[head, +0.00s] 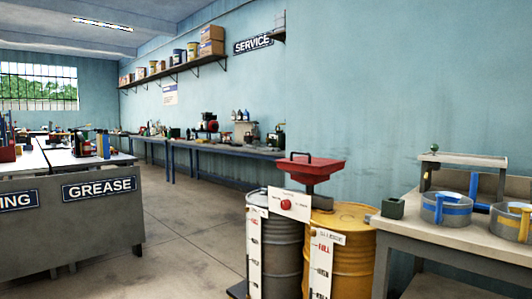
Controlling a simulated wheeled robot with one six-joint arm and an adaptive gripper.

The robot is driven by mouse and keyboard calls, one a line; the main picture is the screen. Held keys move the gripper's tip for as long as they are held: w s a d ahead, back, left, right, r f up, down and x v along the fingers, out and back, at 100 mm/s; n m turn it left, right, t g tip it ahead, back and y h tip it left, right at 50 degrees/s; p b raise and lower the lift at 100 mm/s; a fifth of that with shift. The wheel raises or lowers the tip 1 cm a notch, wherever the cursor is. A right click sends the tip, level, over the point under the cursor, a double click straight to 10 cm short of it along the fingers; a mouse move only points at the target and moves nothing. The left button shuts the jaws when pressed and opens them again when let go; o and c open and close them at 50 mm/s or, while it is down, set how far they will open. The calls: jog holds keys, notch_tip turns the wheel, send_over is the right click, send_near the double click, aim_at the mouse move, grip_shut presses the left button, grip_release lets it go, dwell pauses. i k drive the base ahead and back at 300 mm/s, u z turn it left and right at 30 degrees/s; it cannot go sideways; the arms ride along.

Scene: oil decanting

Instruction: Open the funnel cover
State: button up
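A red square funnel (311,170) sits above the two drums, closer to the yellow drum (340,250) than to the grey drum (277,245). Its top looks covered by a flat red lid, and a dark loop handle (300,155) stands up at the left side of it. I cannot tell for sure from here whether the lid is fully down. My gripper is not in the head view.
A grey bench (455,245) on the right bears two round metal pans (446,207) and a small dark green box (393,208). A grey counter (75,225) with a GREASE sign stands at left. Open concrete floor (190,245) lies between the counter and drums.

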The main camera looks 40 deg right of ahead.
aim_at(310, 161)
jog(key=z, duration=0.25)
jog(key=i, duration=1.4)
jog(key=z, duration=1.5)
jog(key=i, duration=0.8)
jog(key=z, duration=0.65)
